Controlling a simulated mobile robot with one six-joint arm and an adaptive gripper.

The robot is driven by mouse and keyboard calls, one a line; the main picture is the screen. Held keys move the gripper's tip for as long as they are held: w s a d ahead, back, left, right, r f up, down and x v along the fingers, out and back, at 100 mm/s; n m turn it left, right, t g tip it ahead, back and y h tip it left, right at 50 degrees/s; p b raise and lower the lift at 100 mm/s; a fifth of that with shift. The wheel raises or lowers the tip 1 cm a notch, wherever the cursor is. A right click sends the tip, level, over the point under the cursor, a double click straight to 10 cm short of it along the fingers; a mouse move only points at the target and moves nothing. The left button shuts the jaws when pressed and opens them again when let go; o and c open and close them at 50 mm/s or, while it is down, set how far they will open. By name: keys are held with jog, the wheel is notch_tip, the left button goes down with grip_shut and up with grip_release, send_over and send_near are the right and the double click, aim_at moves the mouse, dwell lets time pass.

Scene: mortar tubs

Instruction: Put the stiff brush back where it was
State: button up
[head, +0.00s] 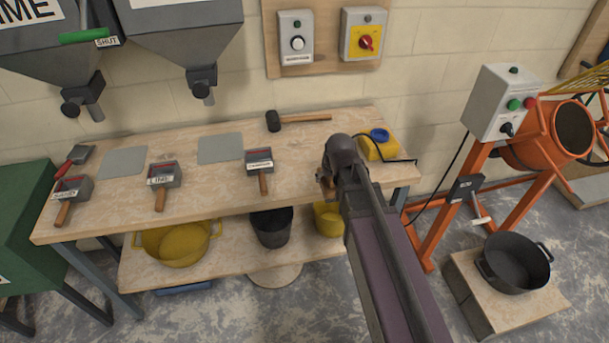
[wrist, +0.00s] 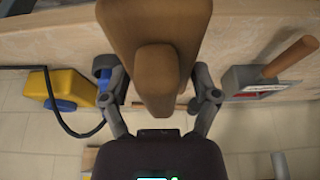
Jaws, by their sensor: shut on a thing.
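The stiff brush (wrist: 155,35) is a brown wooden block with a stubby raised part. It fills the top middle of the wrist view, between the two fingers of my gripper (wrist: 158,92). My gripper is shut on it. In the head view my gripper (head: 328,180) is over the right part of the workbench (head: 210,172), and only a small brown piece of the brush shows beside it. The brush's bristles are hidden, and I cannot tell whether it touches the bench top.
A yellow container (head: 374,150) with a blue cap and a black cable stand right of my gripper. A labelled scoop (head: 260,160) lies to its left, with a mallet (head: 300,119) behind. Two grey plates (head: 220,148) lie farther left. Bare wood lies between these things.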

jog(key=shift+w+a, duration=0.1)
dwell(0.3)
jog(key=w+a, duration=0.2)
jog(key=w, duration=0.2)
jog(key=w+a+f+b, duration=0.1)
jog(key=w+a, duration=0.2)
jog(key=w, duration=0.1)
jog(key=w+a, duration=0.3)
jog(key=w, duration=0.1)
jog(key=shift+f, duration=0.2)
jog(key=shift+w, duration=0.1)
jog(key=shift+w+a, duration=0.15)
jog(key=shift+w+a+f+b, duration=0.2)
jog(key=shift+w+f+b, duration=0.15)
jog(key=shift+f+b, duration=1.5)
jog(key=shift+b, duration=0.15)
jog(key=shift+f, duration=0.15)
jog(key=o, duration=0.8)
